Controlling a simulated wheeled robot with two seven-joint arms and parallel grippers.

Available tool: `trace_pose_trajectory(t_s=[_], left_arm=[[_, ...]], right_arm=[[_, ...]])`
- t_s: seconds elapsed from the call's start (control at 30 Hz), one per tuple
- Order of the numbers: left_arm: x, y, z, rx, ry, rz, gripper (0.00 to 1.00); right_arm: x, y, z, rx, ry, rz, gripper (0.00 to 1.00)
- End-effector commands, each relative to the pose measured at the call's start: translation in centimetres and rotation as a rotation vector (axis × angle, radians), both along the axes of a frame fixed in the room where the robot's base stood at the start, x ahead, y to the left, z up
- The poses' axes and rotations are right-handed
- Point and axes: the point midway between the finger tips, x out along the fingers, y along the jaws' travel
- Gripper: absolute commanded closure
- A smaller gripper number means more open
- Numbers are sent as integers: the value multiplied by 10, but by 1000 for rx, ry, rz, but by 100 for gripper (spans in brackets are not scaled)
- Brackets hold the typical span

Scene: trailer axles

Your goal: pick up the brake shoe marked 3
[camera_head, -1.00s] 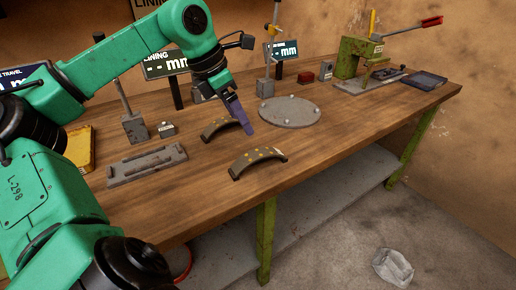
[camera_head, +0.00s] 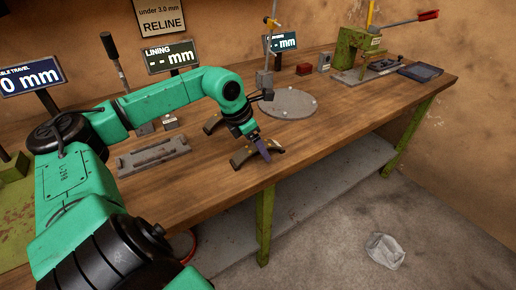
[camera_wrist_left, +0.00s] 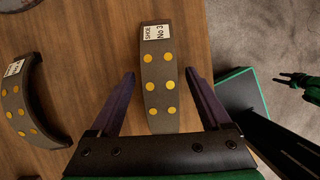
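The brake shoe marked 3 (camera_wrist_left: 158,85) is a curved grey-brown piece with several yellow dots and a white "SHOE No 3" label at its far end. It lies on the bench, and in the head view it is partly hidden behind my gripper (camera_head: 240,158). My left gripper (camera_wrist_left: 162,95) is open and empty above the shoe, with one purple finger on each side of it; I cannot tell whether they touch it. In the head view the gripper (camera_head: 263,150) points down at the shoe. A green and dark part at the right of the wrist view may be my right gripper (camera_wrist_left: 290,80), too small to read.
A second, similar shoe (camera_wrist_left: 28,100) lies to the left, its label unreadable; it also shows in the head view (camera_head: 212,123). A grey fixture plate (camera_head: 153,155), a round plate with studs (camera_head: 288,103) and a green press (camera_head: 352,50) stand on the bench. The bench's front edge is close.

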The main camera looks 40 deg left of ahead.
Motion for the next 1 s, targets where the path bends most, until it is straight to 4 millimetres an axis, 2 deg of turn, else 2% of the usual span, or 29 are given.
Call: trace_pose_trajectory(t_s=[0.03, 0.1, 0.2, 0.53, 0.67, 0.77, 1.0], left_arm=[[0, 0, 0, 0, 0, 0, 42], [0, 0, 0, 0, 0, 0, 69], [0, 0, 0, 0, 0, 0, 100], [0, 0, 3, 0, -3, -1, 100], [1, 0, 14, 0, -6, 0, 100], [1, -1, 35, -3, -9, -1, 100], [2, -1, 128, -4, -13, -2, 100]], right_arm=[[-1, -1, 0, -2, 3, 1, 50], [-3, -3, 0, -4, 5, 2, 50], [-3, -5, 0, -7, 6, 2, 50], [-4, -7, 1, -9, 7, 2, 50], [-4, -7, 6, -10, 7, 1, 50], [-4, -7, 16, -10, 7, 1, 50], [-4, -7, 59, -10, 6, 0, 50]])
